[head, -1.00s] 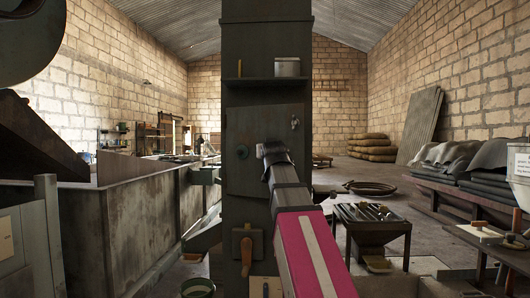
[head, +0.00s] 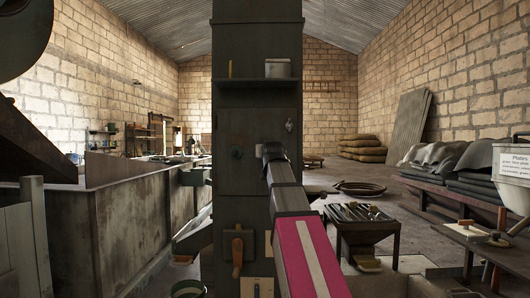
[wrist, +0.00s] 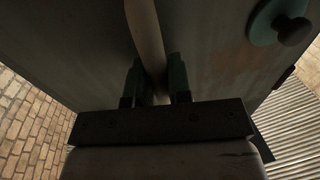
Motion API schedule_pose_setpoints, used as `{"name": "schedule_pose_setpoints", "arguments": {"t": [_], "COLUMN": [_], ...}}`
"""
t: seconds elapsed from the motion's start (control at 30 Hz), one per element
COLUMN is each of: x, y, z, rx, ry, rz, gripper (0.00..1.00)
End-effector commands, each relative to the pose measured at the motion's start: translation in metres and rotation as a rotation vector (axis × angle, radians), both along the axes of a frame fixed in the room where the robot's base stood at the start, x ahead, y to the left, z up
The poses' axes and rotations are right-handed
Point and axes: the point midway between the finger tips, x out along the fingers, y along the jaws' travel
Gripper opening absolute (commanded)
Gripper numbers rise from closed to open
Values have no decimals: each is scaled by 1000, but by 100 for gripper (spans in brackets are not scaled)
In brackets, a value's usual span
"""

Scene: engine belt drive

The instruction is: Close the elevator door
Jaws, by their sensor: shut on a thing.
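The elevator (head: 257,40) is a tall dark column in the middle of the head view. Its door (head: 235,185) is a grey-green panel on the front and looks about flush with the column. A round knob (head: 240,143) is on its left side and a small metal fitting (head: 290,125) on its right. My gripper (wrist: 158,85) is at the door, its fingers mostly hidden behind my arm in the head view. In the wrist view its two green fingers are shut on a pale upright bar, the handle (wrist: 145,35), against the door face (wrist: 215,55).
A small shelf on the column holds a pale tin (head: 278,68). A wooden-handled lever (head: 237,255) is below the door. A long low metal wall (head: 130,215) stands left. A tool stand (head: 362,225) and a bench (head: 480,240) stand right, with floor between them.

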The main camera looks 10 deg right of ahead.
Motion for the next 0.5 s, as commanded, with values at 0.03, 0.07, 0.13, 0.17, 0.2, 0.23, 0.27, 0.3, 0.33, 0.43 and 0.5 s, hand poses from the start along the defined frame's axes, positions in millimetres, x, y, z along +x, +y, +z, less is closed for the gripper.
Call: {"name": "schedule_pose_setpoints", "arguments": {"t": [0.03,0.07,0.13,0.17,0.2,0.23,0.27,0.3,0.33,0.43,0.5], "x": [3,3,3,3,4,4,4,4,4,3,3], "y": [-1,-1,-2,-2,-2,-2,-2,-2,-2,-1,-1], "z": [0,0,1,1,1,1,1,1,1,1,1], "rx": [-1,-1,-1,-1,-2,-2,-2,-2,-2,-1,-1], "ry": [1,1,1,1,1,1,1,1,1,1,0], "rz": [-2,-2,-2,-2,-2,-3,-3,-3,-3,-2,-2], "gripper": [0,0,0,0,0,0,0,28,28,28,28]}}
